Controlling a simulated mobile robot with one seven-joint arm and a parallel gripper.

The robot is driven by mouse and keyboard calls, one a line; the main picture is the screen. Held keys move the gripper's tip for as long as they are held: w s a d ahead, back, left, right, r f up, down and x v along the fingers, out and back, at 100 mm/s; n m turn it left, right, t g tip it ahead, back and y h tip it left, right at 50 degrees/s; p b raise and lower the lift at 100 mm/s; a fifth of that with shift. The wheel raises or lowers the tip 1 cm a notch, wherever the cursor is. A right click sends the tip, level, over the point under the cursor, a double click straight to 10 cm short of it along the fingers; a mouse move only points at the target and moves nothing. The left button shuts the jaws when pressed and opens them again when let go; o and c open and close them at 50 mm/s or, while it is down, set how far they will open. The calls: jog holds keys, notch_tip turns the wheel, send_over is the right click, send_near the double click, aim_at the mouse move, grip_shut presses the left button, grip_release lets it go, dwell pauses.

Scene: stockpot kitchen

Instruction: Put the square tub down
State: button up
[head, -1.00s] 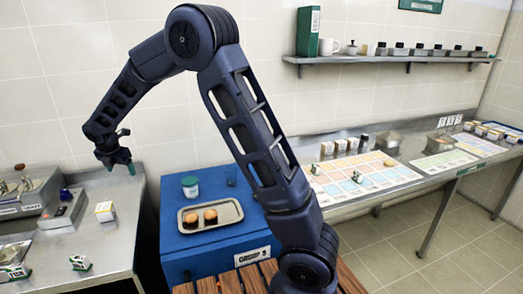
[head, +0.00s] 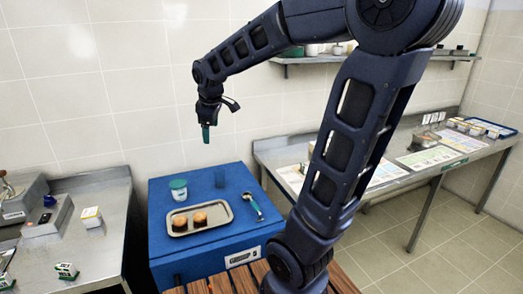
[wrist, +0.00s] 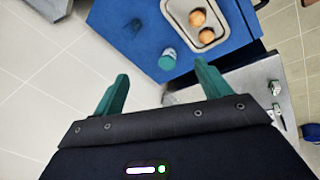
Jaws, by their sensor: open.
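My gripper (head: 206,133) hangs in the air above the back of the blue cabinet in the head view, fingers pointing down. In the wrist view its two teal fingers (wrist: 161,75) are spread apart with nothing held between them. A small white tub with a teal lid (head: 178,189) stands upright on the blue cabinet, behind the tray. It also shows in the wrist view (wrist: 167,60), beyond the fingers and apart from them. It looks round; I cannot make out a clearly square tub.
A steel counter (head: 108,240) with small boxes (head: 91,217) is at left. A long steel table (head: 425,172) is at right.

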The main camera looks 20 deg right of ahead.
jog(key=s+d+f+m, duration=0.1)
jog(key=s+d+m, duration=0.4)
jog(key=s, duration=0.3)
jog(key=s+d+f+m, duration=0.1)
jog(key=s+d+m, duration=0.5)
jog(key=s, duration=0.3)
jog(key=shift+s+f+m+t, duration=0.15)
jog(key=shift+s+m+t, duration=0.15)
jog(key=shift+m, duration=0.2)
